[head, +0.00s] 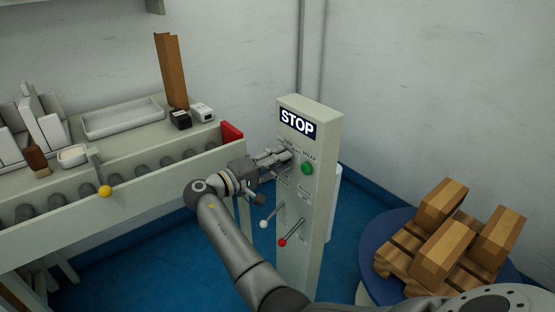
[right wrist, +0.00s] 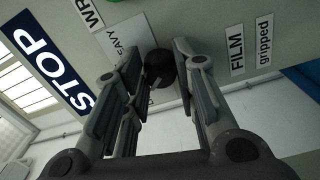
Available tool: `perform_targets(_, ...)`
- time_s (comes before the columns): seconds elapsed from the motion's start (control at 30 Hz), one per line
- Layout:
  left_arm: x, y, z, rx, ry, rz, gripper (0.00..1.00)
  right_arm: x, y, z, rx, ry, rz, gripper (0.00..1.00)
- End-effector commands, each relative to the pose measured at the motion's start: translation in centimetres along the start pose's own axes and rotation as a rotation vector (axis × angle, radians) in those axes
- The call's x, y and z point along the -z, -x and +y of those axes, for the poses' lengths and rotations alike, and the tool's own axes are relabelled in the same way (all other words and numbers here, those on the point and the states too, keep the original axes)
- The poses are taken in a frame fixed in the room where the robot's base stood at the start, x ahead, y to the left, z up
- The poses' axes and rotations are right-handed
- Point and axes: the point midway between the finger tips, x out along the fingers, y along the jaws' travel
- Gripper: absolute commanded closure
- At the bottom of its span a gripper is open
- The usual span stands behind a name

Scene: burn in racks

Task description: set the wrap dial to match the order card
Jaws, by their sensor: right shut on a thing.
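The wrap dial shows as a round black knob (right wrist: 160,66) in the right wrist view, in front of a light plate (right wrist: 124,45) with partly hidden lettering that reads like "HEAVY". My right gripper (head: 287,156) is at the upper front of the grey control post (head: 318,124), below the STOP sign. It also shows in the right wrist view (right wrist: 160,78), shut with its fingers on either side of the knob. The fingers hide part of the dial plate, and I cannot tell the dial's setting. I cannot make out an order card. My left gripper is not in view.
The post carries a green button (head: 307,169), a white-knobbed lever (head: 264,224) and a red-knobbed lever (head: 283,242). A roller conveyor (head: 150,184) stands left. A pallet (head: 402,267) with boxes sits on a blue turntable (head: 370,246) at right.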

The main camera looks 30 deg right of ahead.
Motion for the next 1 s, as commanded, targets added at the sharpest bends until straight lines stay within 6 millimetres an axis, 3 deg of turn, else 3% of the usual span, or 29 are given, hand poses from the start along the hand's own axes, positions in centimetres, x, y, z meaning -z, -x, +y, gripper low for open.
perform_targets(0.27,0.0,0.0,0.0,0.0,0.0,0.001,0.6,0.0,-0.1,0.1,-0.002,-0.002,-0.001,0.97)
perform_targets(0.3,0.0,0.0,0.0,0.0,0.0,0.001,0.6,0.0,-0.1,0.1,-0.002,-0.002,-0.001,0.72)
perform_targets(0.47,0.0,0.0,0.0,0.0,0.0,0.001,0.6,0.0,-0.1,0.1,-0.001,-0.001,-0.001,0.52)
perform_targets(0.8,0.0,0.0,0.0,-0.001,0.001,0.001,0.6,0.0,0.2,0.0,0.001,0.0,-0.001,0.5)
perform_targets(1.0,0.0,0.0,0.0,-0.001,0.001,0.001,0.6,0.0,2.7,0.0,0.002,0.0,0.001,0.5)
